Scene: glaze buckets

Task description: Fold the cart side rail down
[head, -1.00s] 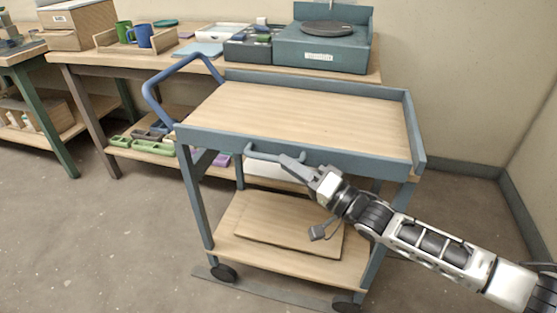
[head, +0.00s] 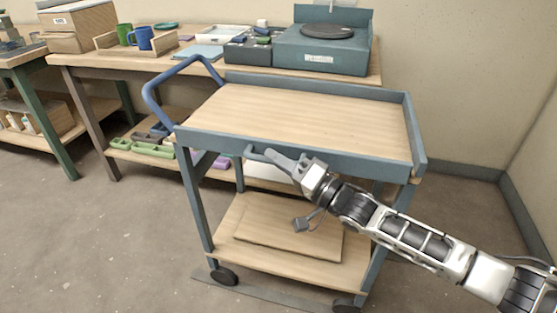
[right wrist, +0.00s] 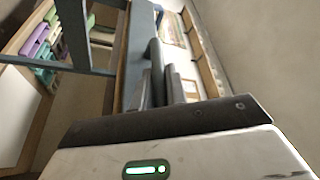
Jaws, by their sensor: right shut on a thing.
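The cart (head: 300,105) is blue-grey with a wooden top. Its side rail (head: 360,162) runs along the near long edge and looks upright, with a bar handle (head: 250,151) on its outer face. My right gripper (head: 272,156) is at this handle and shut on it; the fingers hide part of the bar. In the right wrist view the gripper fingers (right wrist: 162,85) are close together beside the blue-grey rail (right wrist: 138,50). The exact contact is hard to see. My left gripper is not in view.
The cart has a blue push handle (head: 152,100) at its left and a lower shelf (head: 275,262) with a wooden board. Behind it, a workbench (head: 85,60) holds mugs, trays and a turntable box (head: 325,50). The floor in front at the left is clear.

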